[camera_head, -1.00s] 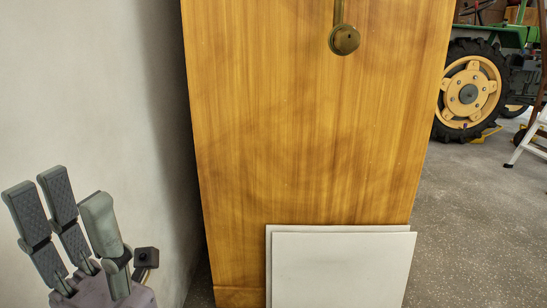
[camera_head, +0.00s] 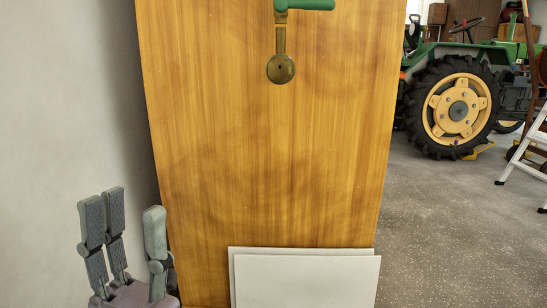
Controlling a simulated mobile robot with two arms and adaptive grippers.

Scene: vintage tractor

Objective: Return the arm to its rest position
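My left gripper (camera_head: 132,232) is at the lower left of the head view. Its grey padded fingers point up and stand apart, with nothing between them. It is in front of the lower left edge of a wooden door (camera_head: 262,150), near the white wall. I cannot tell whether it touches the door. My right gripper is out of view.
The door has a green lever handle (camera_head: 312,4) above a round brass fitting (camera_head: 281,69). Pale flat panels (camera_head: 308,284) stand at its foot. A green tractor with a yellow-hubbed wheel (camera_head: 458,108) and a white stepladder (camera_head: 528,150) are at right. Speckled floor (camera_head: 440,225) between is clear.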

